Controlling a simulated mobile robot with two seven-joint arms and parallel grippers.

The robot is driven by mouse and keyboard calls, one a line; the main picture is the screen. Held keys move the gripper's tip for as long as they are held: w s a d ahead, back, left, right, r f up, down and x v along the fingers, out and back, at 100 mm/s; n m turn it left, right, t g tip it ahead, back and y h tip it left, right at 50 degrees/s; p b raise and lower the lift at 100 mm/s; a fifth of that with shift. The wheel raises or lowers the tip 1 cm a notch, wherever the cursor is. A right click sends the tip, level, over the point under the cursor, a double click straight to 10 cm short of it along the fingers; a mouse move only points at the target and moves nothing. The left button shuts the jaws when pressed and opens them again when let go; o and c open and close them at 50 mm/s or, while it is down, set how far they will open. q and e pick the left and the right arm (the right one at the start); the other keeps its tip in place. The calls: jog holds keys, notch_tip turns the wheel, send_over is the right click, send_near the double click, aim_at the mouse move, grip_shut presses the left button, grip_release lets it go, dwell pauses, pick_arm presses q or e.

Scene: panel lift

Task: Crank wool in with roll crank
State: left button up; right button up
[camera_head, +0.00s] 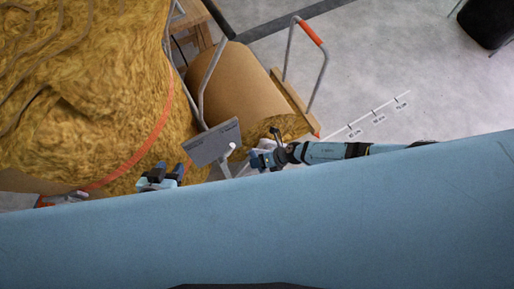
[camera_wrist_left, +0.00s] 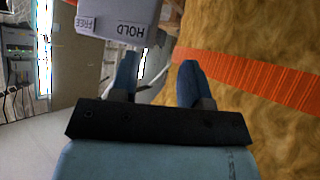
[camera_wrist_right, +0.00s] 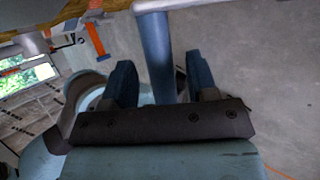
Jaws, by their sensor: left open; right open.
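The yellow-brown wool (camera_head: 90,80) fills the left of the head view; it also shows in the left wrist view (camera_wrist_left: 240,30). A large brown roll (camera_head: 235,85) lies right of it. A pale metal crank-like part (camera_head: 225,165) sits by the roll's near end, partly hidden. My right gripper (camera_head: 260,158) is open beside it. In the right wrist view, a blue-grey cylindrical bar (camera_wrist_right: 156,50) stands between the open fingers (camera_wrist_right: 160,82), with no clear grip on it. My left gripper (camera_head: 163,172) is open and empty at the wool's near edge; its fingers also show in the left wrist view (camera_wrist_left: 157,80).
A grey plate (camera_head: 212,143) stands between my grippers. A grey box marked HOLD and FREE (camera_wrist_left: 118,15) is just beyond my left fingers. An orange strap (camera_head: 150,145) crosses the wool. Metal hoops (camera_head: 290,48) flank the roll. Open concrete floor (camera_head: 400,50) lies at right.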

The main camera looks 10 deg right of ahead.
pick_arm(q)
jog(key=r+p, duration=0.2)
jog(key=p, duration=0.1)
jog(key=shift+s+r, duration=0.1)
jog(key=shift+s, duration=0.1)
pick_arm(e)
jog(key=v, duration=1.2)
pick_arm(q)
jog(key=shift+a, duration=0.1)
pick_arm(e)
jog(key=shift+f, duration=0.1)
